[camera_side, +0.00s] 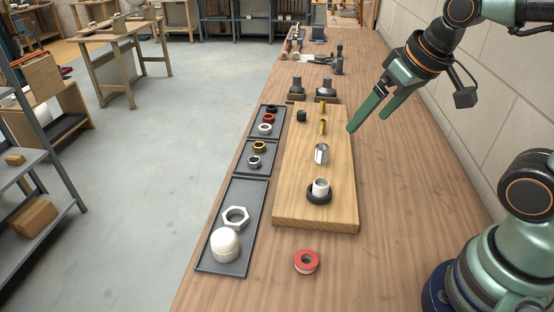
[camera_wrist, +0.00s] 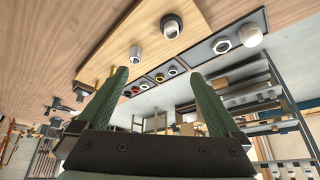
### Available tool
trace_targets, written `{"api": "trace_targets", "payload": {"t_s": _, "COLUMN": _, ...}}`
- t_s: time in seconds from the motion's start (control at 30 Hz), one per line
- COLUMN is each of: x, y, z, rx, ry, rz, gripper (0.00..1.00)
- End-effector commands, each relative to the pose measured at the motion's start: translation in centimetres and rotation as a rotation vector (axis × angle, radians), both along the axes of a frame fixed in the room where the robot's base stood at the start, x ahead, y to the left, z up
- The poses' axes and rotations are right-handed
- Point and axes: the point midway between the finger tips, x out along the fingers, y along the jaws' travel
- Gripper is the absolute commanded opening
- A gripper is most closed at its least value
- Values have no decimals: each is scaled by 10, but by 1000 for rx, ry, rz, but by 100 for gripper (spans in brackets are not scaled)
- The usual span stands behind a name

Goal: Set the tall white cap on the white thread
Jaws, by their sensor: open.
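The tall white cap (camera_side: 225,245) stands domed end up in the near compartment of the dark tray, at its near end. It also shows in the wrist view (camera_wrist: 250,36). The white thread (camera_side: 320,187) stands upright from a black ring (camera_side: 318,197) on the wooden board, with nothing on its top. In the wrist view the white thread (camera_wrist: 171,28) is at the top middle. My gripper (camera_side: 367,115) is open and empty, raised above the right side of the board. Its two green fingers (camera_wrist: 162,95) are spread apart, away from both cap and thread.
The wooden board (camera_side: 290,205) also bears a silver fitting (camera_side: 321,153), brass threads (camera_side: 323,127) and a black piece (camera_side: 301,116). The dark tray (camera_side: 212,262) holds a white hex nut (camera_side: 236,217) and several rings. A red tape roll (camera_side: 306,262) lies near the front.

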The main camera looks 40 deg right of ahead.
Motion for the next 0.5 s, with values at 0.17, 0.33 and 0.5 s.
{"api": "trace_targets", "payload": {"t_s": 0.17, "x": 30, "y": 33, "z": -2, "rx": 77, "ry": 85, "rz": -85, "gripper": 100}}
{"api": "trace_targets", "payload": {"t_s": 0.33, "x": 60, "y": 73, "z": -14, "rx": 141, "ry": 173, "rz": -196, "gripper": 100}}
{"api": "trace_targets", "payload": {"t_s": 0.5, "x": 85, "y": 120, "z": -37, "rx": 179, "ry": 259, "rz": -316, "gripper": 100}}
